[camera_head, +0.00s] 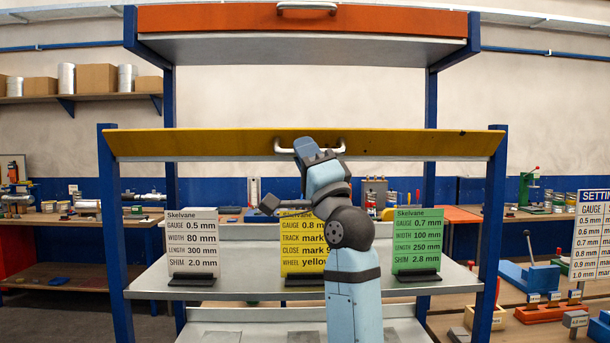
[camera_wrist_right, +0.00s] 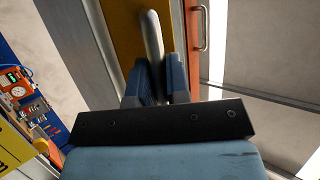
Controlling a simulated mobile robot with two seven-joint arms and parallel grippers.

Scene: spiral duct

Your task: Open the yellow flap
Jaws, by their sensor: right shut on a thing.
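The yellow flap (camera_head: 220,143) spans the blue posts across the middle of the head view and is seen as a shallow, slanted band. Its pale bar handle (camera_head: 338,149) is at the middle of the flap. My right gripper (camera_head: 308,148) reaches up from below and is shut on this handle. In the right wrist view the handle (camera_wrist_right: 151,40) runs down between the two blue fingers, with the yellow flap (camera_wrist_right: 125,35) behind it. The fingers hide part of the handle. My left gripper is not in view.
An orange flap (camera_head: 230,19) with its own handle is above. Below, a grey shelf (camera_head: 255,285) carries a white card (camera_head: 193,245), a yellow card (camera_head: 297,262) partly behind my arm, and a green card (camera_head: 418,243). Blue posts (camera_head: 116,240) stand at both sides.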

